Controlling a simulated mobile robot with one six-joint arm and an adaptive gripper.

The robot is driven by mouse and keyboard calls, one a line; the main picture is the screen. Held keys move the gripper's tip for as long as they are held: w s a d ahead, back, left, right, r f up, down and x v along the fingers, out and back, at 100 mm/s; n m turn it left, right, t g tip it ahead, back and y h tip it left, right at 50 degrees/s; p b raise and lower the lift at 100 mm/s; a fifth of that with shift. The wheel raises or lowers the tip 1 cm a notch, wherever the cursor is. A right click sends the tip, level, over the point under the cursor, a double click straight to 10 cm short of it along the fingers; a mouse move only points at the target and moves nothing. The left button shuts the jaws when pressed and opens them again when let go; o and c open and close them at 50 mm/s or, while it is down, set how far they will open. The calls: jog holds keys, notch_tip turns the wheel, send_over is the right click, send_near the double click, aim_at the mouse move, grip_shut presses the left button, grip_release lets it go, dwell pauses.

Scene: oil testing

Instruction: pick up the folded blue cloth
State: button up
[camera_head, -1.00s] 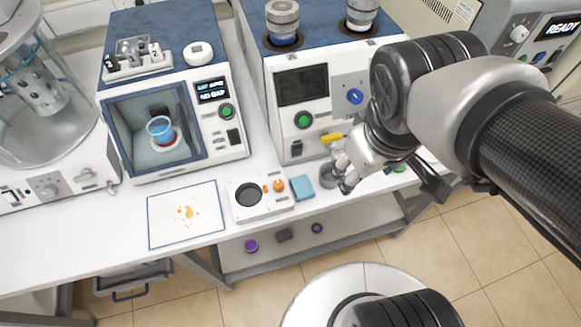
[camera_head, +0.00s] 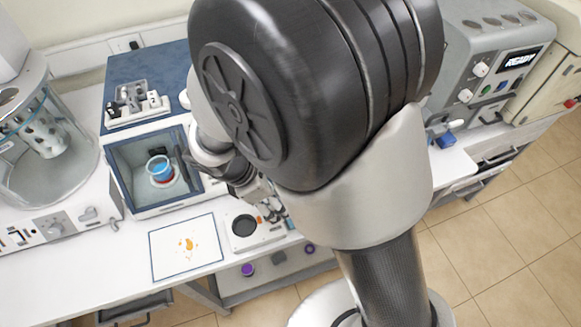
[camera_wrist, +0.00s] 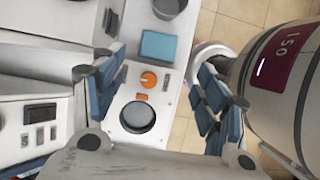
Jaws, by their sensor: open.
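The folded blue cloth (camera_wrist: 158,46) lies flat as a small light-blue rectangle in the wrist view, at the upper middle, just beyond the orange knob of a small white device. In the head view it is hidden behind my arm and gripper, or too small to make out. My gripper (camera_wrist: 162,78) is open and empty, its two blue-padded fingers spread on either side of the device and cloth area. The cloth lies beyond the gripper's middle, toward the top of the wrist view. In the head view my gripper (camera_head: 258,190) hangs above the device, partly covered by my arm.
The small white device (camera_head: 262,236) has a round dark plate. A blue-edged white sheet with orange stains (camera_head: 165,265) lies to its left. A blue-topped chamber holding a beaker (camera_head: 160,168) stands behind. In the wrist view a grey round object (camera_wrist: 168,7) stands near the cloth.

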jog(key=b+x, duration=0.2)
jog(key=x, duration=0.6)
jog(key=b+x, duration=0.1)
jog(key=x, duration=0.1)
jog(key=b+x, duration=0.1)
jog(key=x, duration=0.1)
jog(key=shift+w+a+f, duration=0.1)
jog(key=shift+a, duration=0.15)
jog(key=shift+c, duration=0.2)
jog(key=c, duration=0.5)
notch_tip(320, 180, up, 20)
jog(key=p, duration=0.6)
jog(key=shift+p, duration=0.4)
